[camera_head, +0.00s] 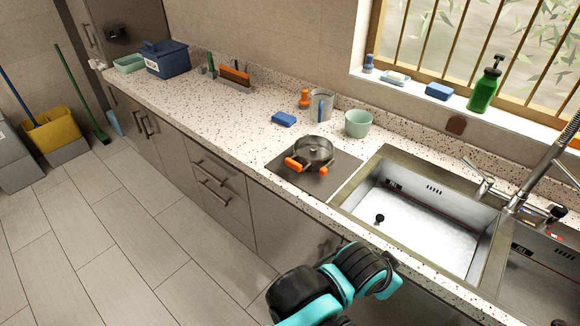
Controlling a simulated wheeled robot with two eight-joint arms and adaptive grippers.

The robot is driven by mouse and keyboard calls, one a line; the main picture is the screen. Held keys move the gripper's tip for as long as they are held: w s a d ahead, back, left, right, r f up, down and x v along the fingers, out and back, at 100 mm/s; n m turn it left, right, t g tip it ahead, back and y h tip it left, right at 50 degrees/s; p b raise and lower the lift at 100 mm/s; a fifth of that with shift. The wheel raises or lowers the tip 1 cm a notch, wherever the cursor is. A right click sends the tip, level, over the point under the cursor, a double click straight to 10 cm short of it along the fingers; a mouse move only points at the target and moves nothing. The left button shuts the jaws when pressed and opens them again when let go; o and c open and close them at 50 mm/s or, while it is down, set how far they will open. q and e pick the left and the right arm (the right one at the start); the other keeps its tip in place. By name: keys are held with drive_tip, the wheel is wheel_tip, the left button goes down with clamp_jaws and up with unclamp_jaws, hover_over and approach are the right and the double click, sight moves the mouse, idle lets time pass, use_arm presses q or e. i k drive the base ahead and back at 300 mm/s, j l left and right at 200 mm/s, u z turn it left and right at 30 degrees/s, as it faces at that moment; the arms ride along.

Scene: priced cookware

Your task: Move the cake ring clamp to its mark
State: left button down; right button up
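A round steel, pot-like piece (314,150) with orange grips at its front stands on a dark square mat (342,176) left of the sink. I cannot tell for sure whether it is the cake ring clamp. No other thing is clearly marked as its target; the dark mat is the only square patch on that part of the counter. One of my teal and black arms shows at the bottom centre, in front of the counter and well apart from the pot-like piece. I see no gripper fingers, and no gripper touches anything on the counter.
Behind the mat stand a blue sponge (284,119), an orange item (304,97), a metal mug (321,106) and a green bowl (358,123). The sink (420,218) and faucet (530,185) lie right. The counter (215,110) is mostly clear left of the sponge.

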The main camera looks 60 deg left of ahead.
sight(324, 172)
drive_tip(key=u, duration=1.6)
